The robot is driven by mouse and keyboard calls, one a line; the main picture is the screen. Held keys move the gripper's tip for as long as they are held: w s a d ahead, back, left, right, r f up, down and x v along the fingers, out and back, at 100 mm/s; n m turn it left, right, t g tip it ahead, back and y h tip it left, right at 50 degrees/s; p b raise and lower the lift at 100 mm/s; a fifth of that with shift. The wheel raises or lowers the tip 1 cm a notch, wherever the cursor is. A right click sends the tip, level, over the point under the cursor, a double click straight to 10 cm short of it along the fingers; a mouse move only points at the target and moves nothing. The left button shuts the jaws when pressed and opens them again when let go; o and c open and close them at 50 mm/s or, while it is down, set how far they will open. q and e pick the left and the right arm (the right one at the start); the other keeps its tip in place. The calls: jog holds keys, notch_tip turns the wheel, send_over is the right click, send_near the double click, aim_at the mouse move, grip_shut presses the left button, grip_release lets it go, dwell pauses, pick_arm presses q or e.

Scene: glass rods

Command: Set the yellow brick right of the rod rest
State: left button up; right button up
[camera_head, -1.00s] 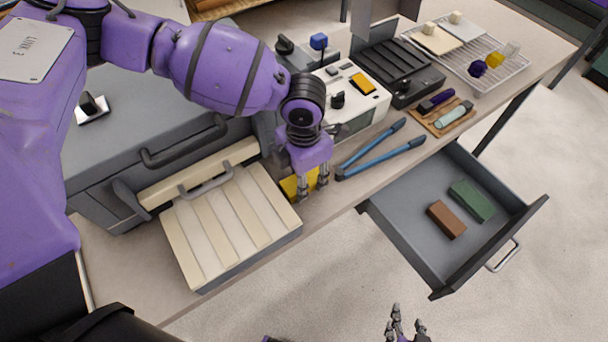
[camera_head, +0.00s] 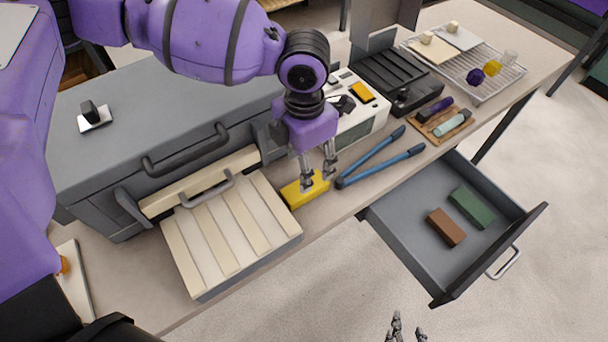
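The yellow brick (camera_head: 302,191) lies flat on the bench near its front edge, just right of the cream ribbed panel. My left gripper (camera_head: 318,177) points down over it. Its fingers are apart, one in front of the brick and one by its right end; they do not look clamped on it. A brown board (camera_head: 424,126) farther right bears a purple and a pale teal rod-like piece and may be the rod rest; I cannot tell for sure. My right gripper (camera_head: 406,329) is open and empty at the bottom edge, partly cut off.
Blue-handled tongs (camera_head: 383,168) lie right of the brick. An open grey drawer (camera_head: 402,218) holds a brown block (camera_head: 446,227) and a green block (camera_head: 472,206). A white device (camera_head: 362,118), a black ribbed unit (camera_head: 392,78) and a wire rack (camera_head: 503,76) stand behind.

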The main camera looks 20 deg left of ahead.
pick_arm(q)
jog(key=shift+r, duration=1.55)
